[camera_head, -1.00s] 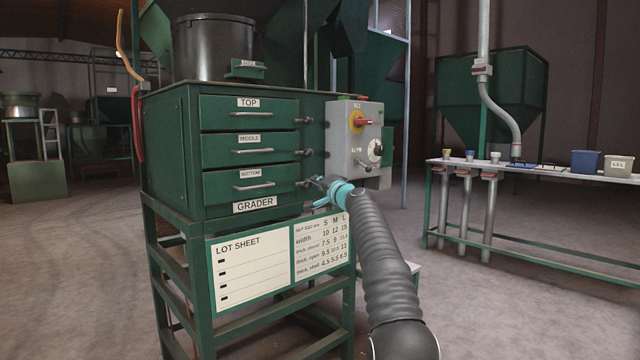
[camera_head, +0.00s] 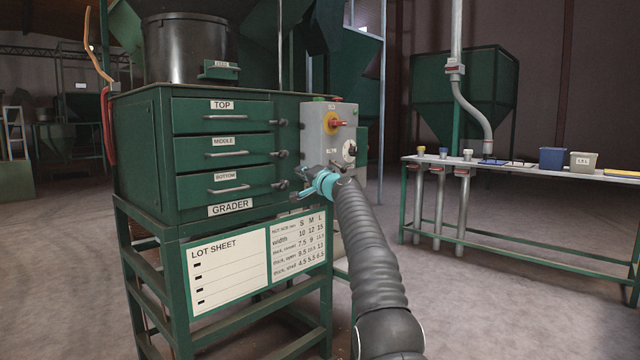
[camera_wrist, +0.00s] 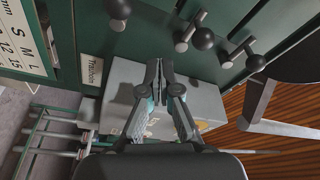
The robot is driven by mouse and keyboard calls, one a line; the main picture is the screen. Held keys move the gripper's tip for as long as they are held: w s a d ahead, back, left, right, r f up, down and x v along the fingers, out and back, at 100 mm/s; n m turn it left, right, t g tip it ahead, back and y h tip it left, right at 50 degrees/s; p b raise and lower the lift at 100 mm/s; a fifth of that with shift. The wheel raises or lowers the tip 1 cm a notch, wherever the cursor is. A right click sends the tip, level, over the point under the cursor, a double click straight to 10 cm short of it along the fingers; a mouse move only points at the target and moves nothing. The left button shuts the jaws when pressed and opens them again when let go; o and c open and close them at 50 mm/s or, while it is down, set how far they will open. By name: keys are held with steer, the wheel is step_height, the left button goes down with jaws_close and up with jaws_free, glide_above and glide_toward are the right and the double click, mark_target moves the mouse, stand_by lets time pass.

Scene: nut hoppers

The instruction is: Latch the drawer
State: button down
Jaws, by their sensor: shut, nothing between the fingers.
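The green grader cabinet (camera_head: 140,150) has three drawers: top (camera_head: 190,115), middle (camera_head: 190,154) and bottom (camera_head: 190,190). All three look pushed in. At their right edge sit the top latch (camera_head: 281,122), middle latch (camera_head: 281,153) and bottom latch (camera_head: 280,184). My gripper (camera_head: 302,181) is just right of the bottom latch in the head view. In the wrist view my gripper (camera_wrist: 158,66) is shut and empty, and black-knobbed latches (camera_wrist: 202,38) lie beyond the fingertips, apart from them. Whether each latch is fastened is too small to tell.
A grey switch box (camera_head: 328,135) with a red-yellow knob stands right of the latches, close to my gripper. A lot sheet board (camera_head: 228,270) hangs below the drawers. A bench (camera_head: 520,168) with tubes and bins stands at the right. Open floor lies between.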

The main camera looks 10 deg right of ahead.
steer(key=d+f+b+v, duration=0.1)
steer(key=b+v, duration=0.4)
steer(key=v, duration=0.4)
steer(key=shift+w+f, duration=0.2)
steer(key=shift+f, duration=0.1)
stand_by(0.4)
